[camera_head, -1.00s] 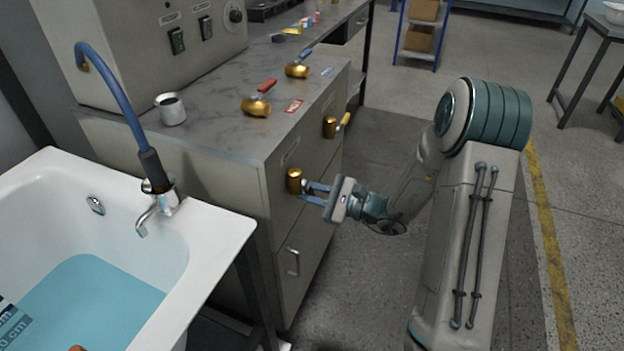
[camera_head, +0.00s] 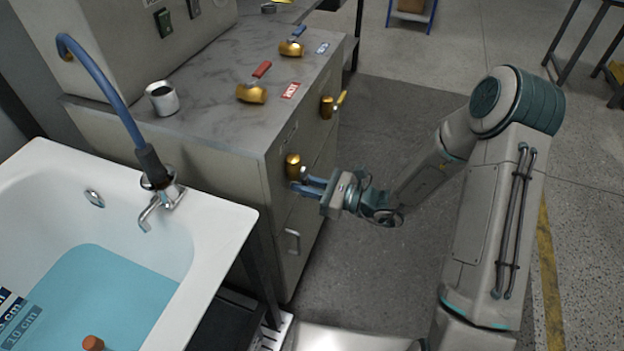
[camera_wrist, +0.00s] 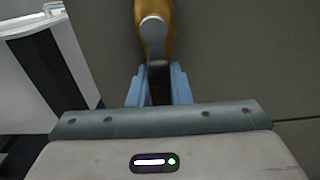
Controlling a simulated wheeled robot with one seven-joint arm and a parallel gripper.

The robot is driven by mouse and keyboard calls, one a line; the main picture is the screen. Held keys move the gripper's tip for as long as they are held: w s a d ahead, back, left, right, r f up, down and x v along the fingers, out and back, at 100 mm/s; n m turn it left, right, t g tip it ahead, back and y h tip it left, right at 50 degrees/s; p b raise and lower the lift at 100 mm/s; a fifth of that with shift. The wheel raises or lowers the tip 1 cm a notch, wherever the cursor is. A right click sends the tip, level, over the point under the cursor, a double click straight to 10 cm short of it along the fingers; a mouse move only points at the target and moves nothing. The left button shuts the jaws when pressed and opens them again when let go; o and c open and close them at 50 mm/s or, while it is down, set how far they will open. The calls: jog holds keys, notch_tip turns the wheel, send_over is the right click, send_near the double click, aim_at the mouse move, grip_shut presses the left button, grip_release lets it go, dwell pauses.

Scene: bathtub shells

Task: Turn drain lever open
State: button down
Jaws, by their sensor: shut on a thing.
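The brass drain valve (camera_head: 293,167) is on the front face of the grey cabinet, beside the tub. In the wrist view its brass body (camera_wrist: 155,35) is at the top, with a dark lever (camera_wrist: 158,82) coming down toward me. My gripper (camera_head: 302,184) is at this valve. In the wrist view its blue fingers (camera_wrist: 158,88) stand on both sides of the dark lever and are shut on it. The fingers hide part of the lever, and its exact angle is hard to tell.
The white bathtub (camera_head: 222,222) holds blue water at left. A brass valve with a yellow lever (camera_head: 327,107) is farther along the cabinet front. Red-lever (camera_head: 252,92) and blue-lever (camera_head: 291,47) valves and a metal cup (camera_head: 162,98) are on the countertop. Open floor lies right of the cabinet.

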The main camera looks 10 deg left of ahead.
jog(key=c, duration=1.3)
grip_release()
jog(key=s+d, duration=0.1)
jog(key=d, duration=0.8)
jog(key=s+d+p, duration=0.1)
jog(key=d, duration=0.3)
jog(key=shift+s+d, duration=0.3)
jog(key=shift+s, duration=0.05)
